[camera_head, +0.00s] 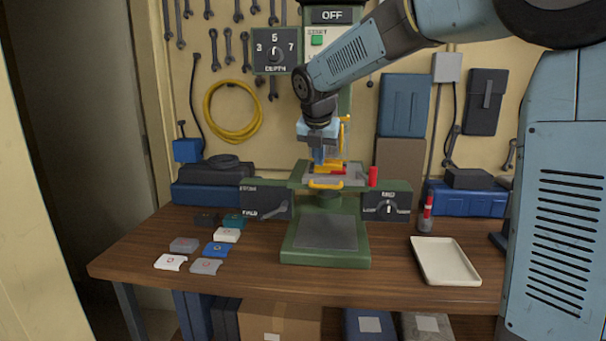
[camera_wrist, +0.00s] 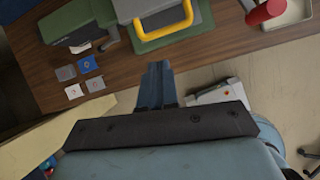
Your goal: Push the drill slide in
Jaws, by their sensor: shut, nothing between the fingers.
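The green drill press (camera_head: 326,240) stands on the bench with a grey slide (camera_head: 350,181) on its table. The slide has a yellow handle (camera_head: 326,185) at its front. In the wrist view the slide (camera_wrist: 135,8) and yellow handle (camera_wrist: 168,24) are at the top. My gripper (camera_head: 319,162) is over the slide in the head view and covers part of it. In the wrist view my gripper (camera_wrist: 158,66) has its blue fingers together and empty, pointing toward the handle with a gap in the picture. How far in the slide sits is hard to tell.
A red knob (camera_head: 373,176) sits right of the slide. Dark panels with a lever (camera_head: 266,202) and a dial (camera_head: 388,207) flank the press. A cream tray (camera_head: 445,261) and a red-tipped tool (camera_head: 427,214) are at right.

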